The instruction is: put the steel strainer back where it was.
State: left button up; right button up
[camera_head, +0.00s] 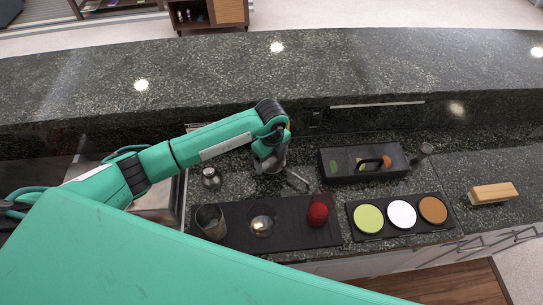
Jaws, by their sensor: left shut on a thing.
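My left gripper (277,166) is over the counter behind the black mat (287,231), pointing down and shut. A small silver piece (298,181) sticks out at its right side and looks like part of the steel strainer; the gripper hides the rest. I cannot tell whether it touches the counter. On the mat stand a steel tin (210,222) at the left, a round shiny silver-and-clear piece (262,222) in the middle and a red round item (318,213) at the right. My right gripper is not in view.
A small steel cup (211,178) stands left of the gripper. A black garnish caddy (340,170) and a jigger-like piece (424,151) stand to the right. Green, white and orange discs (401,214) lie on a dark tray. A wooden block (493,193) is at far right. A raised ledge (330,75) runs behind.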

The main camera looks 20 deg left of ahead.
pick_arm(q)
jog(key=shift+f, duration=0.15)
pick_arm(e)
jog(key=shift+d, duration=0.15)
pick_arm(q)
jog(key=shift+f, duration=0.1)
jog(key=shift+f, duration=0.15)
jog(key=o, duration=0.9)
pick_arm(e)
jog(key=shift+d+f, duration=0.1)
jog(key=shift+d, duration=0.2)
pick_arm(q)
jog(key=shift+r, duration=0.4)
notch_tip(320, 180, up, 12)
jog(key=b, duration=0.4)
jog(key=shift+f, duration=0.15)
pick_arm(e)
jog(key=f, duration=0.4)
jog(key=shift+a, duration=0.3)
